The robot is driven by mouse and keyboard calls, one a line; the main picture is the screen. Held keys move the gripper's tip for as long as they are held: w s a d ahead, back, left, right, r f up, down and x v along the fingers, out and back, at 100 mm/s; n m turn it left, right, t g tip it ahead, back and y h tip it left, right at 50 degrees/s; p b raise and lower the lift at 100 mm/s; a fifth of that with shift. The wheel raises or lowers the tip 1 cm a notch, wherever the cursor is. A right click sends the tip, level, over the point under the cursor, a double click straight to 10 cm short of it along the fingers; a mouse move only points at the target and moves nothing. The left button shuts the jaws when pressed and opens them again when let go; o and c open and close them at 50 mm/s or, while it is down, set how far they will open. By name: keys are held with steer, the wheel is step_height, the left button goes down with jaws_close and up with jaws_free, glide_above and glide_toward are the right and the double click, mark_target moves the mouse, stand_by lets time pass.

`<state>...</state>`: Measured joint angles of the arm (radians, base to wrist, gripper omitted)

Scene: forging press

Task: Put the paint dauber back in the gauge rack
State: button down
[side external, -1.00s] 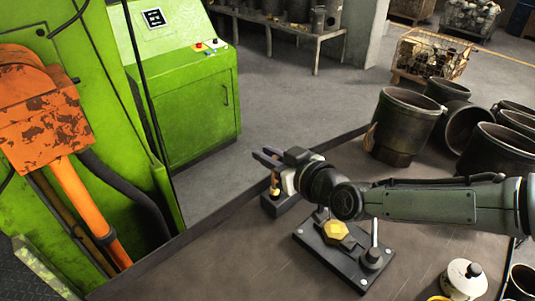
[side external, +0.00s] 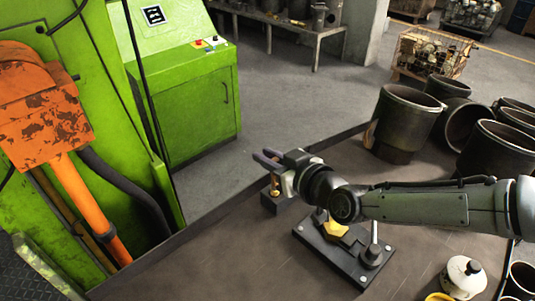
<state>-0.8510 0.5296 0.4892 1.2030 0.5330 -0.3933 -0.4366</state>
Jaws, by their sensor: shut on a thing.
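My gripper (side external: 268,160) is at the centre of the side external view, its dark fingers pointing left. It is shut on the paint dauber (side external: 275,186), a small upright piece with a tan and brass-coloured body just below the fingers. A small dark block (side external: 270,207), which looks like the gauge rack, is directly below the dauber near the bench's far edge. The dauber's lower end meets or overlaps the block in the picture; I cannot tell whether it is seated in it. My wrist hides part of the block's right side.
A dark fixture plate (side external: 358,268) with a yellow hexagonal piece (side external: 335,229) and an upright post lies below my wrist. A white lidded pot (side external: 464,278) stands at the front right. Large dark metal cylinders (side external: 405,125) stand at the back right. The bench's left front is clear.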

steer(key=shift+f, duration=1.2)
stand_by(0.4)
steer(key=c, duration=0.8)
jaws_free()
steer(key=shift+o, duration=0.2)
steer(key=v, duration=0.7)
steer(key=shift+r, duration=0.1)
steer(key=shift+r, duration=1.4)
